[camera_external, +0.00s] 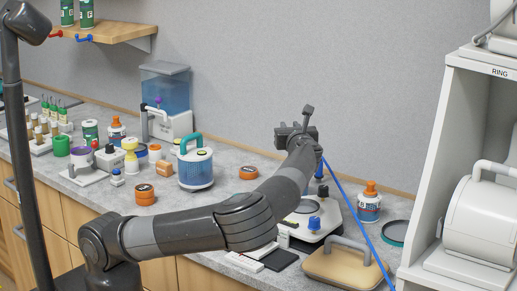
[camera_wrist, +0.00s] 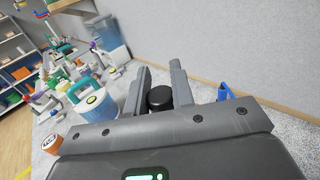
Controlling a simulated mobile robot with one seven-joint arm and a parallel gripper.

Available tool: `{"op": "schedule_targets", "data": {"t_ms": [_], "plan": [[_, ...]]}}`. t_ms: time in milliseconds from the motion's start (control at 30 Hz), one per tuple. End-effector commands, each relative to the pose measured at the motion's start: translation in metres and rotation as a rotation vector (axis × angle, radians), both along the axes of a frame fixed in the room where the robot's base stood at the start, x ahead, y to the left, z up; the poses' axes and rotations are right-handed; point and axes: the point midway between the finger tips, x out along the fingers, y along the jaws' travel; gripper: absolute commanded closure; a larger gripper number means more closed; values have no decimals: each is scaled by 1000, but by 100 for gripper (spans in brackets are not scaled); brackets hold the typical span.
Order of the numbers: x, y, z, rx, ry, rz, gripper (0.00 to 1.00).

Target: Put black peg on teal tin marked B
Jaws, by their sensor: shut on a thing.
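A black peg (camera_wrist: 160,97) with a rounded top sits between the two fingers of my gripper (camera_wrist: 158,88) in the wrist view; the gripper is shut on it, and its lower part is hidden. In the external view my gripper (camera_external: 306,118) is raised above the back of the bench, and I cannot make out the peg there. A low, round teal-rimmed tin with a dark top (camera_external: 395,232) lies on the bench to the right of and below my gripper. No letter B is readable on it.
A white device with a blue knob (camera_external: 314,222), an orange-capped bottle (camera_external: 369,202) and a wooden board with a handle (camera_external: 345,264) stand near the arm. A teal-handled jar (camera_external: 195,165) and several bottles fill the left. A white shelf unit (camera_external: 440,175) bounds the right.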

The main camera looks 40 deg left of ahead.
Motion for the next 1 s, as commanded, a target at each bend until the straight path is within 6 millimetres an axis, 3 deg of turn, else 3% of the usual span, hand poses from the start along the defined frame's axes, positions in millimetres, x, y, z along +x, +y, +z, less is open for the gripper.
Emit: {"op": "schedule_targets", "data": {"t_ms": [100,300,567,800,1000], "plan": [[-38,7,14,-4,1,123,100],[-95,16,34,-2,2,303,100],[-142,19,50,0,1,441,100],[-141,20,15,3,1,443,100],[-139,25,-3,3,0,444,100]]}}
